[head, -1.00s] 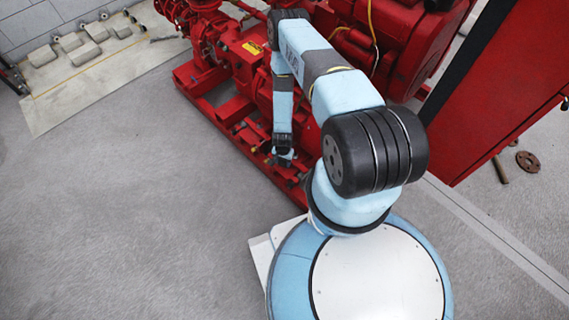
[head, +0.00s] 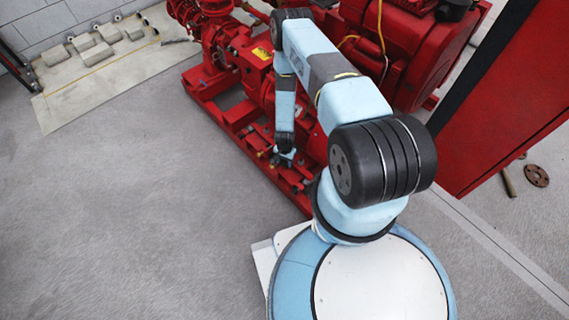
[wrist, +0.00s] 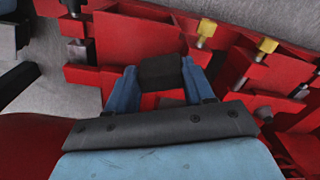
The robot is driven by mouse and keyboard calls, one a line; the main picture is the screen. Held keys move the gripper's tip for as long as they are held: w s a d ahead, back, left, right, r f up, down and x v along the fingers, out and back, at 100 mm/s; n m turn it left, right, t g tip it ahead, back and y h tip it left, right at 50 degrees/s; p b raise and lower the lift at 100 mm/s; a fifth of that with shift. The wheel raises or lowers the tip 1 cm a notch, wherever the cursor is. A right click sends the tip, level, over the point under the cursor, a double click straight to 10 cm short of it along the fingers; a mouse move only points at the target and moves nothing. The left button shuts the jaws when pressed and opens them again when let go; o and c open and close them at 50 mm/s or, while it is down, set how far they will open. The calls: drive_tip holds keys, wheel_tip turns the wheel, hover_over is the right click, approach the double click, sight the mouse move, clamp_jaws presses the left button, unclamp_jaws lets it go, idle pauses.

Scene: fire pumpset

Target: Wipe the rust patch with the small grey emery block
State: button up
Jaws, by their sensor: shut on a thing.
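My gripper (wrist: 158,88) has blue fingers and is shut on the small emery block (wrist: 161,72), which looks dark grey in the wrist view. In the head view, my gripper (head: 284,156) points down at the near edge of the red pumpset base frame (head: 232,122). The block is too small to make out there. In the wrist view, red frame parts lie behind and around the block; whether it touches them I cannot tell. I cannot pick out the rust patch in either view.
Red frame members and yellow-capped fittings (wrist: 266,46) surround my gripper in the wrist view. A red cabinet (head: 500,110) stands at the right. Several grey blocks (head: 96,52) lie on a pale slab at the back left. The grey floor at left is clear.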

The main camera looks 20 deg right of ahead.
drive_tip(key=shift+r, duration=1.95)
drive_tip(key=shift+r, duration=0.1)
drive_tip(key=shift+r, duration=1.4)
